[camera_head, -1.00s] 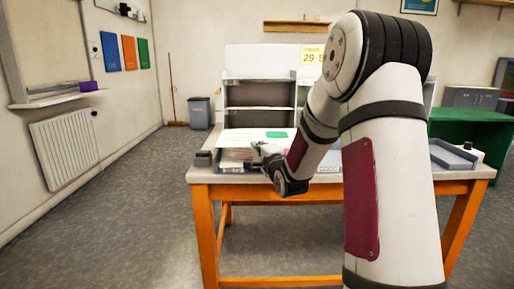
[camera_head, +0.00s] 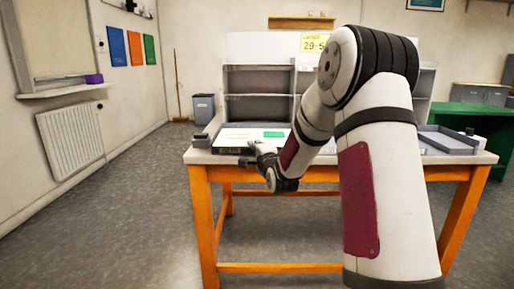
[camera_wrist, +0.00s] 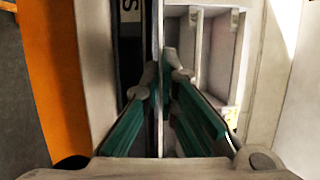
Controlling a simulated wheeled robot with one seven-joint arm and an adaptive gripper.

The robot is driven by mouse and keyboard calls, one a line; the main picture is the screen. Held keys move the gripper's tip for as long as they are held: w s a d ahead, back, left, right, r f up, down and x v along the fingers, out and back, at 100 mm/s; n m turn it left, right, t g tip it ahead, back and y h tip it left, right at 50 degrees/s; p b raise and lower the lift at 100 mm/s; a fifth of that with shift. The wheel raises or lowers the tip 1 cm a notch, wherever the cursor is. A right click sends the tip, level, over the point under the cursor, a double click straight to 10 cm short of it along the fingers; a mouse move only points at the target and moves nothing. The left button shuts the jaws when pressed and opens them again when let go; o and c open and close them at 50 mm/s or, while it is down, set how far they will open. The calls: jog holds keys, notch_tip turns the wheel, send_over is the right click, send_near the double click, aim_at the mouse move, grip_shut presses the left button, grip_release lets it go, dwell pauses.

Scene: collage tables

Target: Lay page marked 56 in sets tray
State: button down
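My gripper (camera_wrist: 160,76) is at the front edge of the table, and in the head view it shows (camera_head: 257,148) at the front of a white page (camera_head: 236,134) with a green patch. In the wrist view its teal-padded fingers close on a thin pale sheet edge (camera_wrist: 160,25), seen edge-on. The page lies flat over a dark-fronted tray (camera_head: 232,150). In the wrist view a dark face with a letter S (camera_wrist: 129,6) is left of the sheet. No number 56 can be read, and the tray's inside is hidden.
A grey shelf unit (camera_head: 259,86) stands at the back of the wooden table (camera_head: 203,215), under a yellow 29-5 sign (camera_head: 313,43). A grey tray (camera_head: 449,141) is at the right end. My arm hides the middle of the table.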

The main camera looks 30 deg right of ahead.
jog(key=c, duration=1.7)
grip_release()
jog(key=shift+s, duration=0.1)
jog(key=v, duration=1.2)
